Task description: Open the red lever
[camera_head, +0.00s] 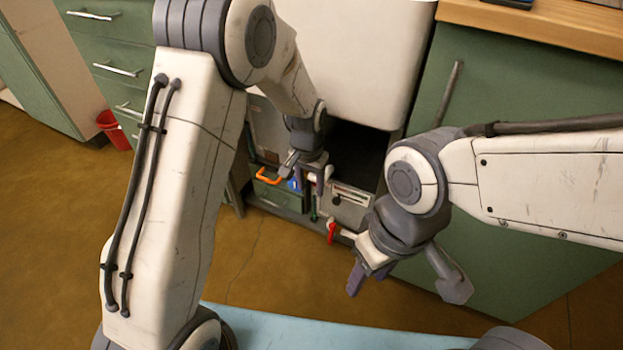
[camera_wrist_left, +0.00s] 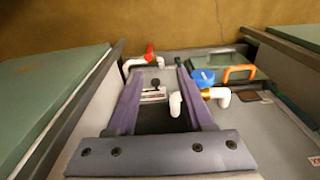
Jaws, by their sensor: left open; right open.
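The red lever (camera_head: 331,231) sits low in the recess under the white cabinet, near the floor. In the left wrist view the red lever (camera_wrist_left: 149,52) stands on a white pipe (camera_wrist_left: 133,66), beyond the fingertips. My left gripper (camera_head: 305,186) reaches into the recess, above and slightly left of the lever in the head view. Its open purple fingers (camera_wrist_left: 158,72) are empty and apart from the lever. My right gripper (camera_head: 405,284) is open and empty, in front of the green cabinet and right of the lever.
A blue valve handle (camera_wrist_left: 203,77) on a white pipe is close right of my left fingers. An orange handle (camera_wrist_left: 240,72) is farther right. Recess walls flank the gripper. A green cabinet door (camera_head: 500,130) stands at right; a red bucket (camera_head: 113,128) is at far left.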

